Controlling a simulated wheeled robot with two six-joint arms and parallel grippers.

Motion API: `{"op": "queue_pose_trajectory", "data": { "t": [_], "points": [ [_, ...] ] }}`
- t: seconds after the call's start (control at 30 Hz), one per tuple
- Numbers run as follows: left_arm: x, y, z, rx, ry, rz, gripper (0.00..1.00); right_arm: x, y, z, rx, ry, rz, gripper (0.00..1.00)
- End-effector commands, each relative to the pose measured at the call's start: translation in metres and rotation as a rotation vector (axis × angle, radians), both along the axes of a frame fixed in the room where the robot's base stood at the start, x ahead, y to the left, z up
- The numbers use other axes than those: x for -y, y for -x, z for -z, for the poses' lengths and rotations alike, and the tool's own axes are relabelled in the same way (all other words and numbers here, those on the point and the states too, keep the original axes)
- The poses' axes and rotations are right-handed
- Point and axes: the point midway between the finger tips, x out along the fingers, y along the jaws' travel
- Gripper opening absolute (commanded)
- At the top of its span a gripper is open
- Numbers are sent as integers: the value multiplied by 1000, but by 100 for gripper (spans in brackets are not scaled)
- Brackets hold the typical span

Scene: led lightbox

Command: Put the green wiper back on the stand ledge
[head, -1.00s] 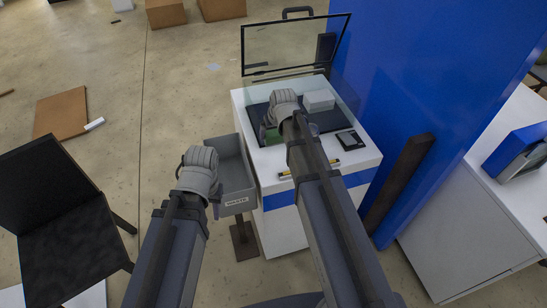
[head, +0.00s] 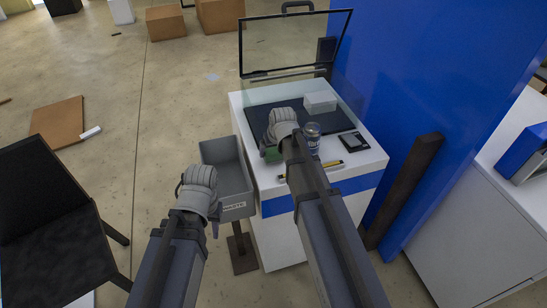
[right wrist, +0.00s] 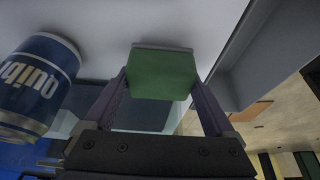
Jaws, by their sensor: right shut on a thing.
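The green wiper (head: 272,154) shows as a small green piece beside my right wrist, near the left front of the white cabinet top (head: 262,170). In the right wrist view the green wiper (right wrist: 163,73) sits between the two fingers, and my right gripper (right wrist: 163,88) is shut on it. In the head view my right gripper (head: 272,148) is mostly hidden behind its own wrist. I cannot pick out the stand ledge clearly.
A blue can (head: 313,136) stands right of my right gripper; it is close in the wrist view (right wrist: 38,85). A white box (head: 320,102), a dark device (head: 353,142) and a yellow tool (head: 328,165) lie on the cabinet. A grey waste bin (head: 235,187) stands at its left.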

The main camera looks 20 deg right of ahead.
Motion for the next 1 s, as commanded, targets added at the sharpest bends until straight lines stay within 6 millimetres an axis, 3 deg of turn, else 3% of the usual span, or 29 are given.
{"op": "queue_pose_trajectory", "data": {
  "t": [0.07, 0.47, 0.5, 0.6, 1.0],
  "points": [
    [0, 0, 13, 0, 0, 0, 34, 0, 0, 13, 0, 0, 0, 45],
    [0, 0, 14, 0, 0, 0, 34, 0, 0, 15, 0, 0, 0, 45],
    [0, 0, 14, 0, 0, 0, 34, 0, 0, 14, 0, 0, 0, 92],
    [0, 0, 13, 0, 0, 0, 34, 0, 0, 13, 0, 0, 0, 100],
    [0, 0, 7, 0, 0, 0, 34, 0, 1, 7, 0, 0, 0, 100]
  ]
}}
